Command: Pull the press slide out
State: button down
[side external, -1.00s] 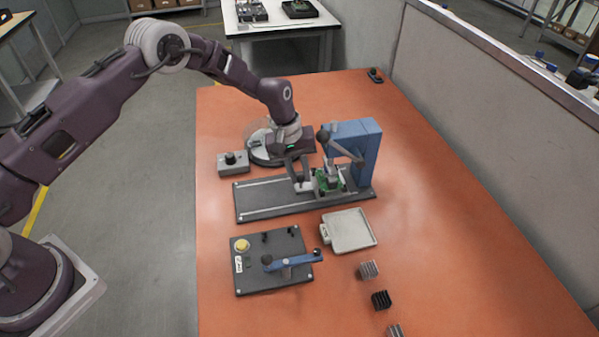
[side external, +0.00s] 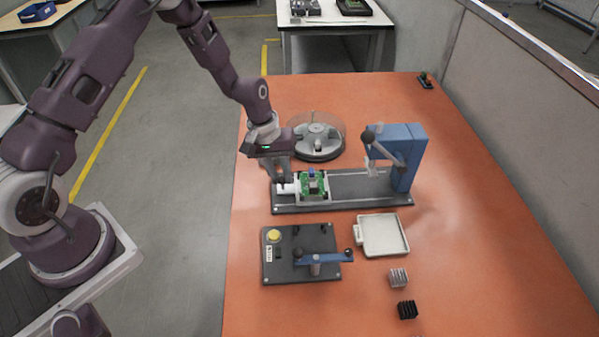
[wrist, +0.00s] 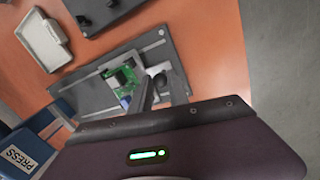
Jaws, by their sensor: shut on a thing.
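The press slide (side external: 326,196) is a light carriage holding a green circuit board (side external: 311,184). It sits at the left end of the dark rail base (side external: 350,206), well apart from the blue press (side external: 404,150) at the right end. My gripper (side external: 281,186) is shut on the slide's handle (side external: 288,189) at the carriage's left side. In the wrist view my fingers (wrist: 158,92) reach down beside the green board (wrist: 122,80). The grip point itself is partly hidden by the fingers. The press (wrist: 25,155) shows at the lower left there.
A round grey turntable (side external: 317,140) with a clear cover stands behind the rail. In front are a dark plate with a yellow button and blue lever (side external: 300,268), a white tray (side external: 383,237), and finned blocks (side external: 398,277).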

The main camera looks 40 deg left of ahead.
jog(key=shift+s+a, duration=0.6)
jog(key=shift+s, duration=0.05)
jog(key=c, duration=1.3)
grip_release()
jog(key=shift+a, duration=0.1)
jog(key=shift+o, duration=0.2)
notch_tip(320, 180, up, 7)
jog(key=a, duration=0.1)
jog(key=shift+s, duration=0.4)
